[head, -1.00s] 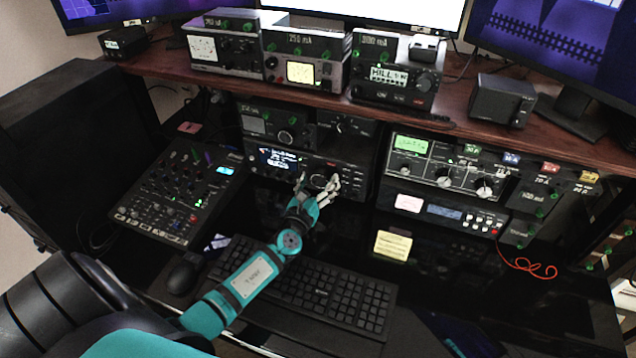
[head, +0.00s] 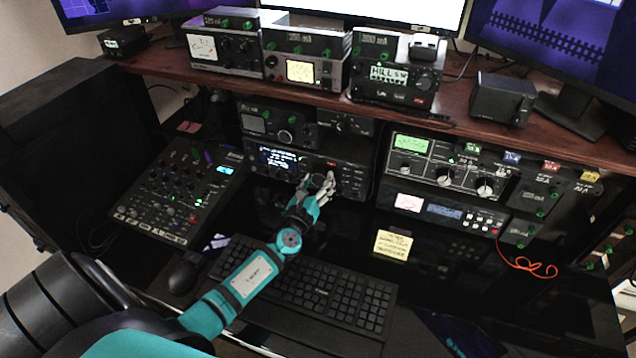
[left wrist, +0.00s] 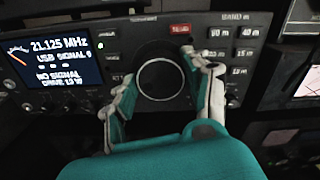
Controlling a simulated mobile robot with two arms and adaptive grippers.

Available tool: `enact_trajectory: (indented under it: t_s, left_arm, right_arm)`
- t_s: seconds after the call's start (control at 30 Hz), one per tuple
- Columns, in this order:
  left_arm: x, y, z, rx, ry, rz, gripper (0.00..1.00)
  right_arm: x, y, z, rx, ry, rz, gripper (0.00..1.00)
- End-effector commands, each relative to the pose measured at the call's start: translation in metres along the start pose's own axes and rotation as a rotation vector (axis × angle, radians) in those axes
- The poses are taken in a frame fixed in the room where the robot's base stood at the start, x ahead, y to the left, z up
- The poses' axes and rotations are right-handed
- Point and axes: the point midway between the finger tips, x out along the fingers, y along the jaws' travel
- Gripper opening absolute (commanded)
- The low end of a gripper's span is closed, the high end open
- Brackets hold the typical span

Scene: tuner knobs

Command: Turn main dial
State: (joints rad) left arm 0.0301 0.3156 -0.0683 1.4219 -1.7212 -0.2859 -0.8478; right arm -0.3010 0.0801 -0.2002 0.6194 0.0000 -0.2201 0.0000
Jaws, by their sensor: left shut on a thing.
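The main dial (left wrist: 160,79) is a large round black knob with a pale ring on its face, on the front of the black radio (head: 352,181). In the left wrist view it sits between the two fingers of my left gripper (left wrist: 158,85), one finger on each side. The gripper is shut on the dial. In the head view my left gripper (head: 316,186) reaches the radio front and its fingers partly cover the dial. The radio's display (left wrist: 54,62) reads 21.125 MHz, USB signal, no signal. My right gripper is not in view.
A red button (left wrist: 180,29) and band buttons (left wrist: 232,45) lie close around the dial. A keyboard (head: 315,287) is under my left arm. A mixer (head: 178,190) stands left, other instruments (head: 450,170) right. A wooden shelf (head: 160,68) overhangs above.

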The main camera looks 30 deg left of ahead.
Motion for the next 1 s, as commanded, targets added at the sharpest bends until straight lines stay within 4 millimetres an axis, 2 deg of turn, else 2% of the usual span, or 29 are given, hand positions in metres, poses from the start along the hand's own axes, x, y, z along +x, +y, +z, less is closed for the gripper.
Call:
enact_trajectory:
  t_s: [0.27,1.0]
  left_arm:
    - [0.0,0.001,-0.003,-0.175,0.0,-0.001,0.18]
    - [0.0,0.002,-0.003,-0.876,0.0,0.0,0.18]
  right_arm:
    - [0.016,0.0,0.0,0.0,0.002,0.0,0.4]
    - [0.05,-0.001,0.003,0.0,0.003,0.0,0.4]
